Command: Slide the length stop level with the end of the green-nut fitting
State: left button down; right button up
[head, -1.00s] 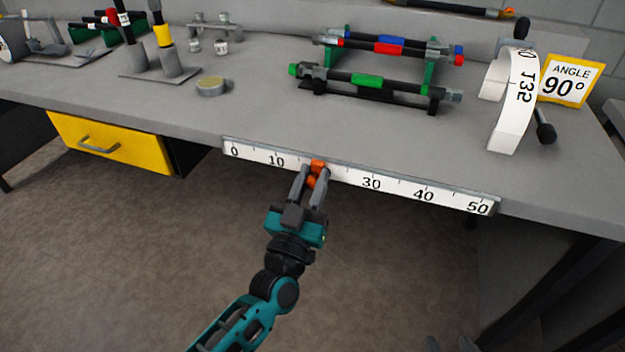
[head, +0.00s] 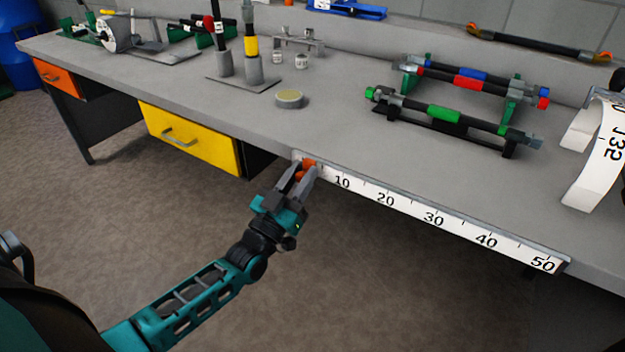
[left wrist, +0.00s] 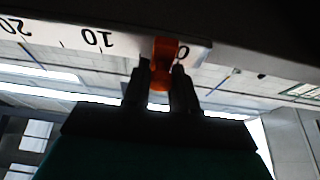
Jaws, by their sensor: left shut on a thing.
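The orange length stop (head: 309,164) sits on the white ruler (head: 410,207) along the bench's front edge, close to its zero end. My left gripper (head: 303,174) is shut on it from the front. In the left wrist view the stop (left wrist: 162,62) is between the two fingers, just beside the 0 mark and well short of the 10. The green-nut fitting (head: 370,93) is at the left end of the front hose, which has a green sleeve (head: 443,114) and lies on a black rack behind the ruler. My right gripper is out of view.
Hoses with red (head: 467,84) and blue nuts lie behind the green one. A round tin (head: 289,99) and upright tools on a grey plate stand left of the racks. A white curved angle scale (head: 597,150) is at the right. A yellow drawer (head: 190,138) is under the bench.

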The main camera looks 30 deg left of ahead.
pick_arm(q)
jog(key=shift+r, duration=0.1)
jog(key=c, duration=1)
grip_release()
jog(key=shift+o, duration=0.2)
jog(key=v, duration=1.3)
jog(key=shift+p, duration=0.4)
jog(key=shift+w, duration=0.1)
